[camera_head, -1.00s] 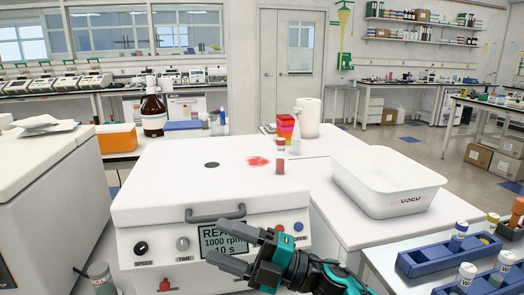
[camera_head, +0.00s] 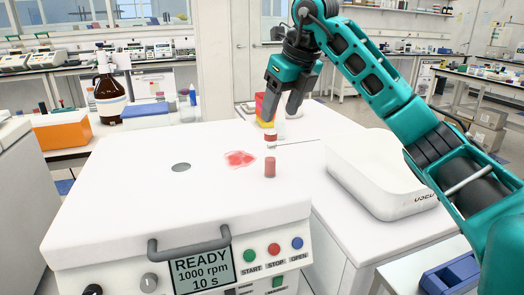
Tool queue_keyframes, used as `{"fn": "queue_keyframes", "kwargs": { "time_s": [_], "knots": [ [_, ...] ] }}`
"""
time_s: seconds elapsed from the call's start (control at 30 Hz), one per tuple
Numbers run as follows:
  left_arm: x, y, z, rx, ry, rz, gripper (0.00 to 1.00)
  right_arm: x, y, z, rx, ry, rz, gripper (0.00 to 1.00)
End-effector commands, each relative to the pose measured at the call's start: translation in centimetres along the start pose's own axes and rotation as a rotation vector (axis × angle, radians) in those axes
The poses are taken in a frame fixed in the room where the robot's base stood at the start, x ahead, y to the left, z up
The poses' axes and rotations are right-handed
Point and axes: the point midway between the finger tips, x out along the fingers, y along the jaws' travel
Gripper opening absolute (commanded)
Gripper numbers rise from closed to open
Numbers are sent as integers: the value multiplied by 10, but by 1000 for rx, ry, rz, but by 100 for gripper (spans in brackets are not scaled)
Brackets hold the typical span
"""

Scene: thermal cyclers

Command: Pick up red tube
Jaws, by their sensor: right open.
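A short red tube (camera_head: 270,168) stands upright on the white lid of the centrifuge (camera_head: 130,200), near the lid's right side. A red stain (camera_head: 240,159) lies on the lid just left of it. My right gripper (camera_head: 281,112) is open and empty, pointing down above and beyond the red tube, apart from it. Below its fingers, behind the tube, is a small red-and-white container (camera_head: 270,138). My left gripper is out of view.
A white basin (camera_head: 375,180) stands on the bench to the right, partly behind my right arm. A blue rack (camera_head: 450,278) is at the lower right. A red-and-yellow box (camera_head: 264,108) stands behind the gripper. The centrifuge handle (camera_head: 190,244) sticks out in front.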

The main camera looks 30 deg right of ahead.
Motion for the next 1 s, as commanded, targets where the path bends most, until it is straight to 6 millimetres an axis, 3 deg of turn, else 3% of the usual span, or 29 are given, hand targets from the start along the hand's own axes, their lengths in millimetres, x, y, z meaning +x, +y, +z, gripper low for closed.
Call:
{"fn": "queue_keyframes", "kwargs": {
  "time_s": [0.3,0.57,0.83,1.0],
  "knots": [
    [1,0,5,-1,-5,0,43,58,1,-1,-2,5,4,61],
    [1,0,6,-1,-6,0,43,79,0,-2,-1,4,4,61],
    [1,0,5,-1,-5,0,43,118,-2,-3,-3,3,6,61],
    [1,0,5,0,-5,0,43,124,-3,-3,-3,1,5,61]
  ]
}}
